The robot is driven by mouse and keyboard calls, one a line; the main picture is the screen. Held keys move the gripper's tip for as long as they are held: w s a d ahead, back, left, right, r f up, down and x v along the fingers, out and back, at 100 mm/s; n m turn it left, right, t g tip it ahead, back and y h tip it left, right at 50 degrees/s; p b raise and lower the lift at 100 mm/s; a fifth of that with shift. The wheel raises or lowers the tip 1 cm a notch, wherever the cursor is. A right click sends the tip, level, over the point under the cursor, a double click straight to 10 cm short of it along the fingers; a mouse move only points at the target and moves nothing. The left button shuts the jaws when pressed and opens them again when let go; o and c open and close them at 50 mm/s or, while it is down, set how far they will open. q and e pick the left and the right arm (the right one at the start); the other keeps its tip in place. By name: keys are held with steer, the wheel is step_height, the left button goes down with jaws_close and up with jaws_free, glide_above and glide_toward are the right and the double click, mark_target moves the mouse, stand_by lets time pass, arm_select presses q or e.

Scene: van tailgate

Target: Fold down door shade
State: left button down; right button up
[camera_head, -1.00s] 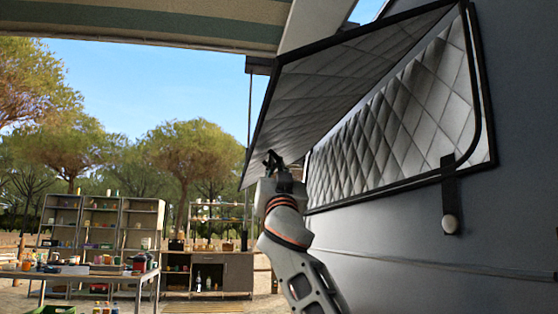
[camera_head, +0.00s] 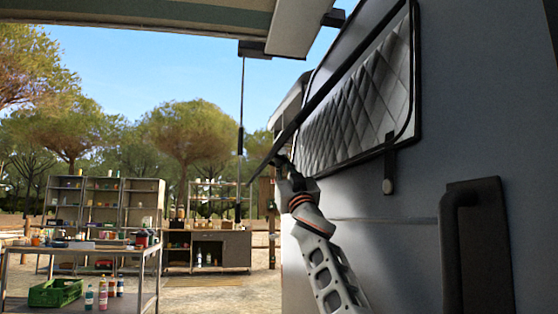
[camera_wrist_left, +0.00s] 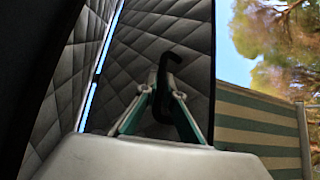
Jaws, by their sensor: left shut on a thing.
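The door shade (camera_head: 325,95) is a quilted silver panel with black edging, folded out from the van's side and seen nearly edge-on as a slanting dark strip. Behind it, a quilted silver section (camera_head: 375,105) lies in a black frame on the grey wall. My left gripper (camera_head: 280,161) is at the lower part of the flap. In the left wrist view its fingers (camera_wrist_left: 160,98) are closed around a black hooked pull on the shade, with quilted fabric (camera_wrist_left: 135,50) behind. My right gripper is out of view.
A black strap with a round button (camera_head: 389,187) hangs below the frame. A dark door handle (camera_head: 475,240) stands out at right. The raised tailgate (camera_head: 150,20) is overhead. A table (camera_head: 90,250), green crate (camera_head: 56,292) and shelves (camera_head: 100,205) stand farther off at left.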

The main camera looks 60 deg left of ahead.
arm_select(q)
steer(key=shift+w+f+g, duration=0.25)
steer(key=shift+g, duration=0.05)
stand_by(0.4)
steer(key=c, duration=2.4)
jaws_free()
steer(key=shift+c, duration=0.2)
steer(key=shift+d, duration=0.1)
